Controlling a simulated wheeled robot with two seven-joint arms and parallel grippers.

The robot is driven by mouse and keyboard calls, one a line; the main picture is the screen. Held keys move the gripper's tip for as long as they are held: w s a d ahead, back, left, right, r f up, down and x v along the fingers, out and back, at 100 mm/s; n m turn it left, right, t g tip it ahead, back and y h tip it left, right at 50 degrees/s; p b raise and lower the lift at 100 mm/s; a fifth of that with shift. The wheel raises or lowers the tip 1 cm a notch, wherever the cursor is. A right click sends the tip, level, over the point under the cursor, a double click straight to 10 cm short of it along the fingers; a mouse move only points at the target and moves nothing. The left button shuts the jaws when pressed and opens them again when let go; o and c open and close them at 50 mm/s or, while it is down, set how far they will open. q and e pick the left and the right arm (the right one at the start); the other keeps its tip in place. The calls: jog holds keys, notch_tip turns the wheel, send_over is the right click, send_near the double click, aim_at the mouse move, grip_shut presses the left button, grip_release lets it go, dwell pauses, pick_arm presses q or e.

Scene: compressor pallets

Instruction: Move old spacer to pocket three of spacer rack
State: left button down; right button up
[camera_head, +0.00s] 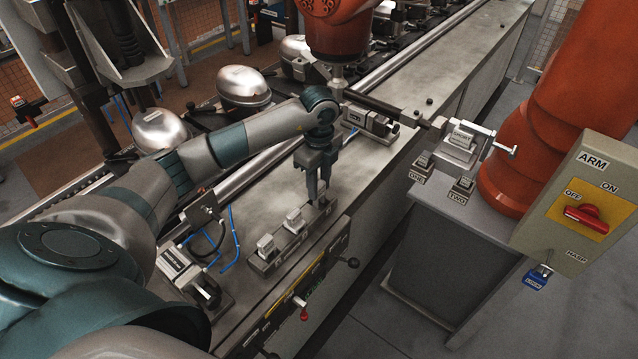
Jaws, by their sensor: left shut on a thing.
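The spacer rack (283,252) is a grey bar with labelled front pockets, on the near edge of the conveyor bench. One pale spacer block (265,244) stands at its left end and another pale block (293,219) stands in its middle. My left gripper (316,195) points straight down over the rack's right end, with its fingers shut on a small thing. That thing, seemingly the old spacer, is mostly hidden between the fingertips at the right-end pocket. I cannot tell whether it is fully seated. My right gripper is not in view.
A grey cabinet (440,250) at the right bears small blocks labelled ONE (420,168) and TWO (461,188) and a clamp fixture (460,145). An orange robot arm and a switch box (585,205) stand beside it. Silver compressors (243,85) sit behind my left arm.

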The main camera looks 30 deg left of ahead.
pick_arm(q)
jog(key=shift+f+b, duration=0.55)
jog(key=shift+f, duration=0.35)
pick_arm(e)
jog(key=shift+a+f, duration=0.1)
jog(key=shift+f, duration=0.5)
pick_arm(q)
jog(key=c, duration=1.2)
grip_release()
jog(key=shift+r, duration=0.15)
notch_tip(320, 180, up, 10)
jog(key=shift+r+b, duration=0.1)
jog(key=shift+b, duration=1.15)
notch_tip(320, 180, up, 7)
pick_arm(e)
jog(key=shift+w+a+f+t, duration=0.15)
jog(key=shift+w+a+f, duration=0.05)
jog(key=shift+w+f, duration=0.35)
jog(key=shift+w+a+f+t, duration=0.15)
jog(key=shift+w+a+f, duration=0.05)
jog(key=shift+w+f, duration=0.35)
